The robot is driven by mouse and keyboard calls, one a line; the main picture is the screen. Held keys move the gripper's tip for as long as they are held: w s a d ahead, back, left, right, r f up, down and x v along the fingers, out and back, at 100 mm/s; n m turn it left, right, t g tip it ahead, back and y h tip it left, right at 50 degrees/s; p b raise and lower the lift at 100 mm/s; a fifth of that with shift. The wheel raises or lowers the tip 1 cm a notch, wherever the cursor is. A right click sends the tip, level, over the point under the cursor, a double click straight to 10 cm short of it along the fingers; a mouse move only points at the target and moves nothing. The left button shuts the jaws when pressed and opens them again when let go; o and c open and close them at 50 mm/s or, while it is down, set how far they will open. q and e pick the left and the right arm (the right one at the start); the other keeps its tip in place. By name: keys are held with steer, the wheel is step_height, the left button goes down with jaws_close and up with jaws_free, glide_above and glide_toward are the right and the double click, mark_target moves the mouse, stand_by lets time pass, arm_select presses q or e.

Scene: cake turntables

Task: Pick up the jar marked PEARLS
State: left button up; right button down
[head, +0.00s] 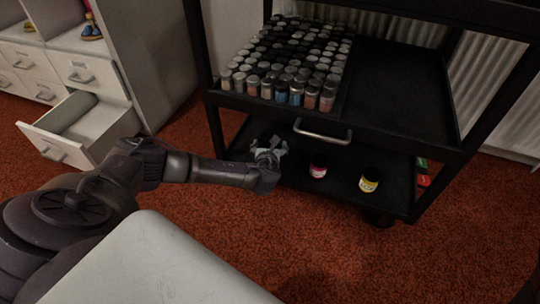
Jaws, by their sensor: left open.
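Two small dark jars stand upright on the lower shelf (345,199) of a black cart. One jar has a pink-red label (318,167) and the other, further right, has a yellow label (369,181). The lettering is too small to read, so I cannot tell which is marked PEARLS. My left gripper (269,148) is over the left part of the lower shelf, left of the pink-labelled jar and apart from it. It is open, and I see nothing held in it. My right gripper is not in view.
The upper tray (400,95) is above and behind the jars, with a metal handle (323,131) and many small bottles (295,60). Cart posts flank the shelf. Red and green items (423,172) lie at its right end. An open drawer (75,130) stands at left.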

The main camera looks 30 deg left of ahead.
arm_select(q)
steer(key=c, duration=1.3)
steer(key=shift+r, duration=0.1)
steer(key=shift+c, duration=0.2)
